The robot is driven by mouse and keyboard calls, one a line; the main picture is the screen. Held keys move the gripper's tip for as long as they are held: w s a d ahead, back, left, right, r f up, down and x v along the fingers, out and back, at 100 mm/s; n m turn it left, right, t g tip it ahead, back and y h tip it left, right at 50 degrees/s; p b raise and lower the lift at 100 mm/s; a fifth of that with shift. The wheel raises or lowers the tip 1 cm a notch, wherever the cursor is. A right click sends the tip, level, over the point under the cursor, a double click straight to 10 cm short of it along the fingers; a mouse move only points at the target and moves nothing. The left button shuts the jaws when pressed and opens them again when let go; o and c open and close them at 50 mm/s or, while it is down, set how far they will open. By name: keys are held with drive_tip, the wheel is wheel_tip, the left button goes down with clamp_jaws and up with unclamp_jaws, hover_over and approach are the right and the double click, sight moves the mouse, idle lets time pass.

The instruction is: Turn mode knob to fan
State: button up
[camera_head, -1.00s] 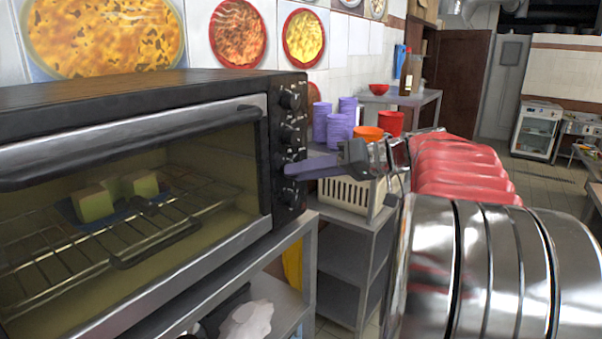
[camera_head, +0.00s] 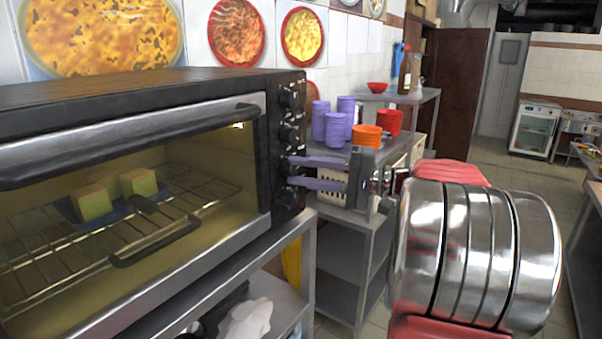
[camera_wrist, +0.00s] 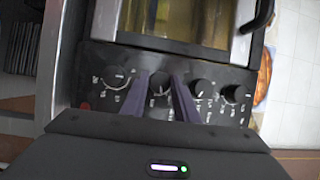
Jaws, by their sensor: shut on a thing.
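The black oven (camera_head: 130,83) stands at the left with a column of round knobs on its control panel (camera_wrist: 100,55). My gripper (camera_head: 290,172) reaches this panel from the right, one purple finger above the other. In the wrist view my gripper (camera_wrist: 161,78) has its fingers on both sides of the third knob from the top (camera_wrist: 159,85), and is shut on it. The bottom knob (camera_wrist: 117,77) and the two upper knobs (camera_wrist: 202,88) (camera_wrist: 234,93) are free. The small panel markings are too blurred to read. The oven door is closed.
Pale food blocks (camera_head: 95,203) lie on a blue plate on the oven rack. Right of the oven, purple cups (camera_head: 334,128), orange bowls (camera_head: 367,135) and a white basket (camera_head: 330,197) stand on a metal shelf. The oven's handle (camera_wrist: 258,15) juts out near the panel.

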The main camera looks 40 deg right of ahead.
drive_tip(key=shift+f+m+t, duration=0.15)
drive_tip(key=shift+m+t, duration=0.3)
drive_tip(key=shift+m, duration=0.75)
drive_tip(key=shift+f+m+t, duration=0.15)
drive_tip(key=shift+m+t, duration=0.3)
drive_tip(key=shift+m, duration=0.75)
drive_tip(key=o, duration=1.1)
drive_tip(key=shift+c, duration=0.2)
drive_tip(key=shift+r, duration=0.1)
drive_tip(key=shift+s+d, duration=0.45)
drive_tip(key=v, duration=1.2)
drive_tip(key=shift+s+d+f, duration=0.15)
drive_tip(key=shift+f, duration=0.25)
